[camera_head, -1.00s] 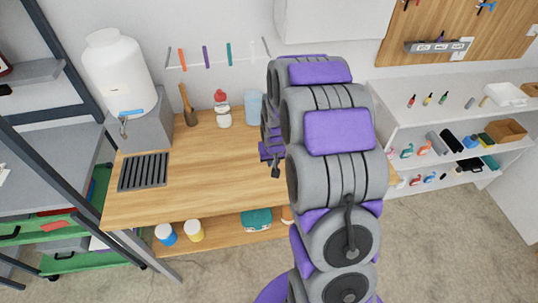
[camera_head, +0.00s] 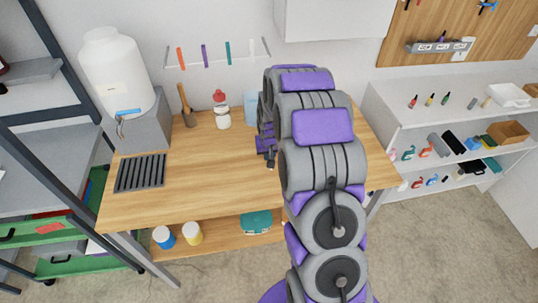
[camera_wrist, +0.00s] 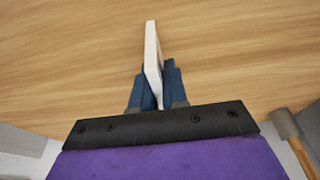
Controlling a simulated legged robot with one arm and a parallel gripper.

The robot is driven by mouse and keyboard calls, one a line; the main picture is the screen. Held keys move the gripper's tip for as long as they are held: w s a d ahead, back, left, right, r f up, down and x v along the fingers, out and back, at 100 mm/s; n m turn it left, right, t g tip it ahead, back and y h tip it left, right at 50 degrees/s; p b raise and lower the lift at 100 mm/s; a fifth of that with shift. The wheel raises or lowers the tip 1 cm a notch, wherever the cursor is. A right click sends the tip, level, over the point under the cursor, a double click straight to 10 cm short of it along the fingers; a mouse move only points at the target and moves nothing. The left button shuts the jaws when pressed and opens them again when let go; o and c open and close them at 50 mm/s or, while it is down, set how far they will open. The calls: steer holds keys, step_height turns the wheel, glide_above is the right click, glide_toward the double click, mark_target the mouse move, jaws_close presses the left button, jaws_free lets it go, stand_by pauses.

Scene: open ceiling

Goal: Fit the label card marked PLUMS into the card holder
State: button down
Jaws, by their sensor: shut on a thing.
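In the wrist view my gripper (camera_wrist: 158,88) has two dark blue fingers closed on a thin white card (camera_wrist: 152,50), which I see nearly edge-on. Its printed side cannot be read, so I cannot tell the word on it. The card points away from my gripper, over a wood surface. In the head view my gripper (camera_head: 267,158) hangs over the right part of the wooden bench (camera_head: 215,165), and my arm hides much of it. I cannot make out the card holder for certain in either view.
A white jug (camera_head: 112,75) on a grey stand, a black grate (camera_head: 141,172), a red-topped jar (camera_head: 221,115) and a pale blue cup (camera_head: 251,106) stand on the bench. A wooden-handled tool (camera_wrist: 293,135) shows at the wrist view's right. White shelves (camera_head: 450,110) stand right.

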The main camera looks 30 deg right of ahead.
steer(key=c, duration=1.1)
jaws_free()
steer(key=shift+c, duration=0.2)
